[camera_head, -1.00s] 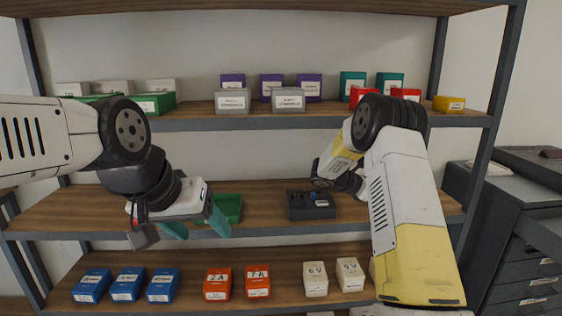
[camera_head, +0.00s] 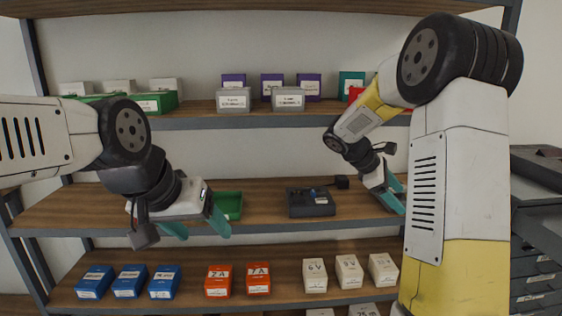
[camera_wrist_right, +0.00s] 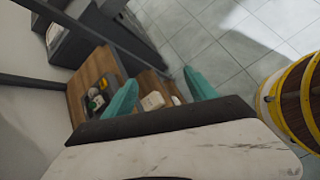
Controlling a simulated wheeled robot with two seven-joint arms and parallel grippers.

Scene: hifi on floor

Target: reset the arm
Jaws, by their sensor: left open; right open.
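My left gripper (camera_head: 197,226) hangs in front of the middle shelf at the left, its teal fingers apart and empty, with a green tray (camera_head: 229,206) just behind them. My right gripper (camera_head: 394,194) is in front of the right part of the middle shelf, its teal fingers apart. In the right wrist view its two teal fingers (camera_wrist_right: 162,95) are spread with nothing held between them; floor and shelf edge show beyond. My right arm (camera_head: 445,170) covers the right end of the shelves.
A dark device (camera_head: 310,202) sits on the middle shelf (camera_head: 265,189), apart from my right gripper. Blue boxes (camera_head: 129,281), orange boxes (camera_head: 218,280) and white boxes (camera_head: 315,276) stand on the lower shelf. Grey boxes (camera_head: 233,100) are on the upper shelf. A grey cabinet (camera_head: 535,235) stands at the right.

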